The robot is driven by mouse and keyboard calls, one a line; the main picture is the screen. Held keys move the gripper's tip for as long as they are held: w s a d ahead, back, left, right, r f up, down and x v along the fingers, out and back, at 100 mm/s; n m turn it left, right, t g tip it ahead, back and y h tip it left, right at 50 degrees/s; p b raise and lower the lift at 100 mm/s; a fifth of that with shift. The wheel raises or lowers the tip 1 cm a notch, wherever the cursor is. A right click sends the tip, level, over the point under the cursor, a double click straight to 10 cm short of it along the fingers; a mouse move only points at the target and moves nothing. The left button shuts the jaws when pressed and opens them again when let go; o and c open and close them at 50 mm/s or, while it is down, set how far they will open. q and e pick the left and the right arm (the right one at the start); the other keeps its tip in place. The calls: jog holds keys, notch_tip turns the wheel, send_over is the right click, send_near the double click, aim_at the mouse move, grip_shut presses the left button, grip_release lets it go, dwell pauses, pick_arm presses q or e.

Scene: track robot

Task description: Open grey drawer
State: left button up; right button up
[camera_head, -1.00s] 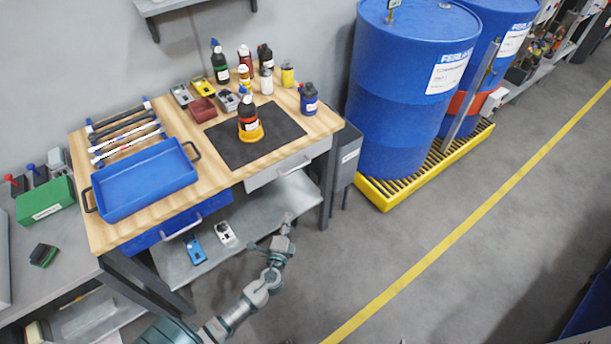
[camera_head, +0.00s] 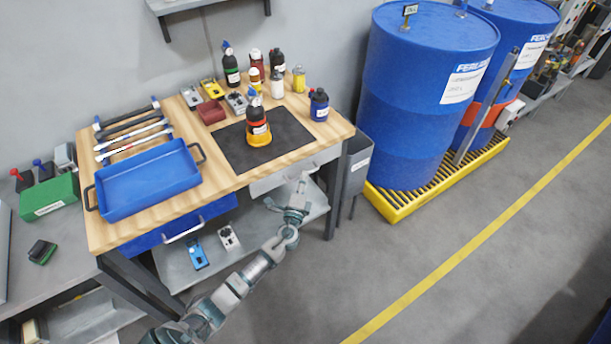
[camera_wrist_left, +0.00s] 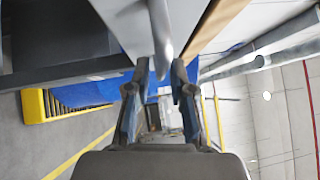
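The grey drawer (camera_head: 268,184) sits under the right part of the wooden workbench top (camera_head: 225,172) and looks shut. My left gripper (camera_head: 301,187) is at the front of this drawer in the head view, too small there to show its fingers clearly. In the left wrist view my left gripper (camera_wrist_left: 160,74) has its two dark fingers apart. The light grey drawer handle (camera_wrist_left: 161,35) reaches down from the drawer front, with its near end between the fingertips. I cannot tell whether they touch it. My right gripper is not in view.
A blue drawer (camera_head: 172,229) is left of the grey one, below a blue tray (camera_head: 148,182). Bottles stand on a black mat (camera_head: 236,154) and behind it. A grey lower shelf (camera_head: 250,230) lies below. Blue barrels (camera_head: 415,110) on a yellow pallet (camera_head: 400,207) stand right.

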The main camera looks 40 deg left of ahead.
pick_arm(q)
jog(key=shift+x, duration=1.1)
jog(key=shift+a, duration=0.15)
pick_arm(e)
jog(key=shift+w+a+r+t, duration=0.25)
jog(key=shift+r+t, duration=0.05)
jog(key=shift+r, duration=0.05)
pick_arm(q)
jog(key=shift+c, duration=0.3)
grip_shut()
jog(key=shift+s, duration=0.1)
jog(key=shift+f, duration=0.1)
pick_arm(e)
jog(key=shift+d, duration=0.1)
